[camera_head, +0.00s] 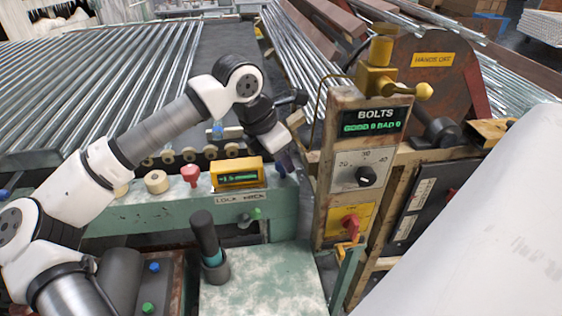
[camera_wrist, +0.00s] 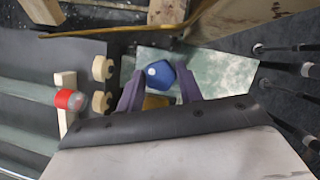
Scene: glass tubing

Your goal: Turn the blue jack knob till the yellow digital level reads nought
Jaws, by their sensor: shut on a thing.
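My gripper (camera_head: 286,163) reaches down at the right end of the green bench rail, just right of the yellow digital level (camera_head: 238,177). The level's small screen shows green characters that begin with what looks like a minus sign; the digits are too small to read surely. In the wrist view, the blue jack knob (camera_wrist: 163,74), with a white dot on top, sits between the two purple fingers of my gripper (camera_wrist: 160,80), which are shut on it. A yellow patch (camera_wrist: 155,102), likely the level, shows below the knob. In the head view the fingers largely hide the knob.
A red knob (camera_head: 190,173) stands left of the level. A control post (camera_head: 366,175) with a dial and a red switch rises close right of my gripper. A dark-handled tool (camera_head: 206,236) stands upright in front. Metal tubes (camera_head: 90,85) fill the back left.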

